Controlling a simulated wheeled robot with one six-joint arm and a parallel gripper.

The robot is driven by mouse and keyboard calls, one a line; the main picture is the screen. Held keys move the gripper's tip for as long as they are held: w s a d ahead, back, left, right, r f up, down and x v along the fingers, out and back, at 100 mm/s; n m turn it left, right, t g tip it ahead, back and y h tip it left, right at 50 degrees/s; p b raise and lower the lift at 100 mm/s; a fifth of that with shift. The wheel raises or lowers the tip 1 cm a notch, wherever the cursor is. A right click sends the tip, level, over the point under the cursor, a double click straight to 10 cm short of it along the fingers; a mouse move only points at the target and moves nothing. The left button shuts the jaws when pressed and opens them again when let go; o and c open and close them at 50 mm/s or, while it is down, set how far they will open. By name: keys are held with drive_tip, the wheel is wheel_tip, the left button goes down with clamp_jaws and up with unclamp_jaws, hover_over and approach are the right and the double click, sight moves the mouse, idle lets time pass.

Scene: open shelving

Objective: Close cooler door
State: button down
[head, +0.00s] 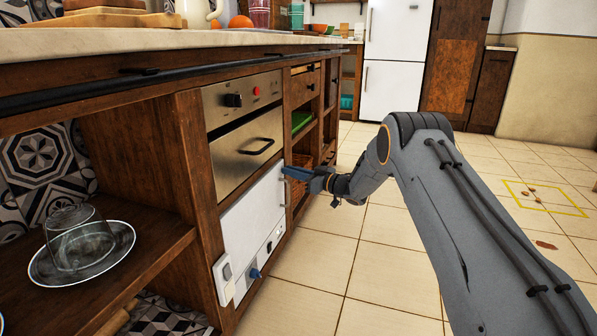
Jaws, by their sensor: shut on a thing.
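The cooler is a white appliance in the wooden cabinet, and its white door (250,215) shows below the steel oven. A small white box and a blue knob show near its bottom edge. The door looks close to flush with the cabinet front, but I cannot tell whether a gap remains at its right edge. My gripper (290,173) is at the upper right edge of the door, its bluish fingers shut on the door's edge or handle there. The exact contact is too small to make out.
The steel oven (245,130) with a protruding handle is just above. An open shelf (110,275) at left holds a glass on a plate (118,255). Open shelves with a green item (301,121) are to the right. The tiled floor (330,260) in front is clear.

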drive_tip(key=s+d+p, duration=0.4)
drive_tip(key=d+p, duration=0.1)
drive_tip(key=d, duration=0.8)
drive_tip(key=a+r+m+t+h+p, duration=0.1)
drive_tip(key=a+r+m+t+h, duration=0.3)
drive_tip(key=a+r, duration=0.6)
drive_tip(key=s+a+r+m+g+h, duration=0.1)
drive_tip(key=s+a+r+g+h, duration=0.1)
drive_tip(key=s+r+h, duration=0.5)
drive_tip(key=s+d+r+g+h+p, duration=0.15)
drive_tip(key=s+g, duration=0.45)
drive_tip(key=s, duration=2.3)
drive_tip(key=s+d+g+h+p, duration=0.15)
drive_tip(key=s+g, duration=0.45)
drive_tip(key=s, duration=2.3)
drive_tip(key=d+r+m+p, duration=0.2)
drive_tip(key=d+r+p, duration=0.5)
drive_tip(key=p, duration=0.5)
drive_tip(key=d+r+m+p, duration=0.2)
drive_tip(key=d+r+p, duration=0.5)
drive_tip(key=r+p, duration=0.5)
drive_tip(key=d+r+m+h+p, duration=0.1)
drive_tip(key=d+r+p, duration=0.5)
drive_tip(key=p, duration=0.8)
wheel_tip(320, 180, up, 4)
drive_tip(key=shift+d+f+m, duration=0.15)
drive_tip(key=shift+d+m, duration=0.25)
drive_tip(key=shift+m, duration=0.4)
